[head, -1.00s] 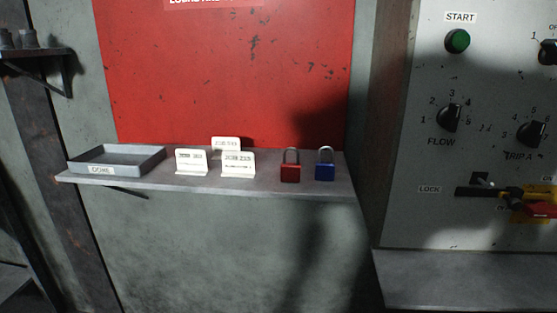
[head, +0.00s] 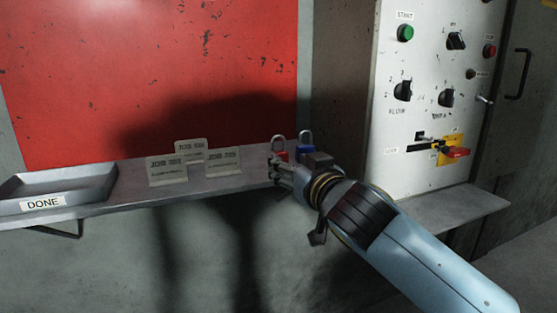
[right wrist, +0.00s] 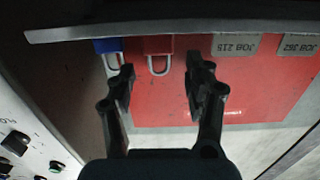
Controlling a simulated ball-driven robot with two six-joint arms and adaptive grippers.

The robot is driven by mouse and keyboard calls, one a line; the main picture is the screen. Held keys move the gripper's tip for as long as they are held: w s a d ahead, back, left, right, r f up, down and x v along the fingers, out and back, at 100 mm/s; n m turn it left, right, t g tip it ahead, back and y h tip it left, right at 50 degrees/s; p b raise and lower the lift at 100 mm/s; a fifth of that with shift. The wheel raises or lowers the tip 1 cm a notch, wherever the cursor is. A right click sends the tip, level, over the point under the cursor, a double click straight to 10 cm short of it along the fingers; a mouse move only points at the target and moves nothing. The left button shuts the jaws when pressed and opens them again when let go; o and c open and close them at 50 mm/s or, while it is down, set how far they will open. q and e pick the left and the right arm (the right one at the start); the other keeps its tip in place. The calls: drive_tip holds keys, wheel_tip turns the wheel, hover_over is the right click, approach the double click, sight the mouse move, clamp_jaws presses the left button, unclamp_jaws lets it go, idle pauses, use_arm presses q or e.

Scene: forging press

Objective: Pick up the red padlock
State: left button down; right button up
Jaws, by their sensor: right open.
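The red padlock (head: 281,155) stands on the wall shelf (head: 225,190), its lower part hidden behind my right gripper (head: 277,168) in the head view. In the right wrist view, which is upside down, the red padlock (right wrist: 158,46) shows its body and shackle between the lines of the two fingers. My right gripper (right wrist: 162,76) is open and empty, with one finger on each side of the shackle's line. I cannot tell how far the fingertips are from it. My left gripper is in neither current view.
The blue padlock (head: 306,146) stands close to the right of the red one; it also shows in the right wrist view (right wrist: 107,46). Several job cards (head: 167,171) stand left of them. A grey DONE tray (head: 98,186) is at far left. A control panel (head: 385,135) is at right.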

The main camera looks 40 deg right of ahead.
sight(278, 151)
drive_tip(key=x, duration=0.7)
drive_tip(key=shift+w+d+f, duration=0.15)
drive_tip(key=shift+w+f, duration=0.05)
drive_tip(key=c, duration=1)
